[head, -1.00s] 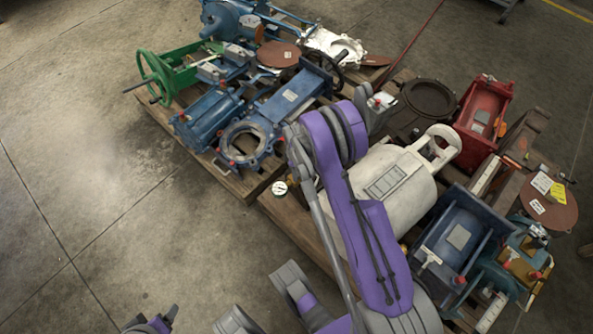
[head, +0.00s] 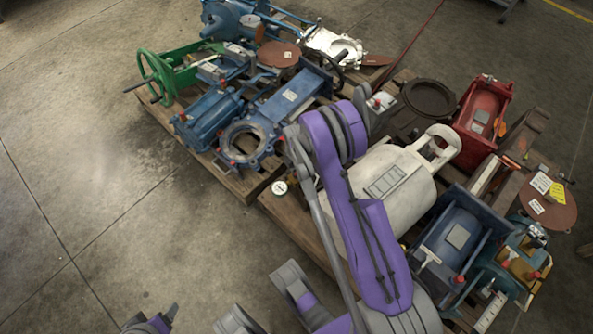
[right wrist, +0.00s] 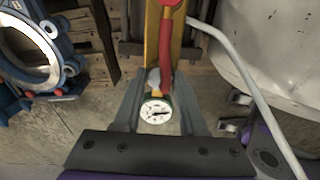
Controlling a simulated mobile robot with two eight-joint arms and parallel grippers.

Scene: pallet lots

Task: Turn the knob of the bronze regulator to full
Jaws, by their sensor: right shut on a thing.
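The bronze regulator shows in the right wrist view as a yellow-brass body (right wrist: 153,45) with a red part along it. A small round gauge (right wrist: 157,111) with a white face sits below it in that picture. My right gripper (right wrist: 157,82) is shut at the lower end of the brass body, around a pale grey knob that it partly hides. In the head view the gauge (head: 279,187) shows at the pallet's near edge, while my right arm hides most of the regulator and the gripper.
A white tank (head: 385,190) stands right beside my right arm. A bent grey rod or pipe (right wrist: 235,70) runs close to the gripper. Blue valves (head: 240,145) and a green handwheel (head: 155,78) lie on the left pallet. The concrete floor at left is clear.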

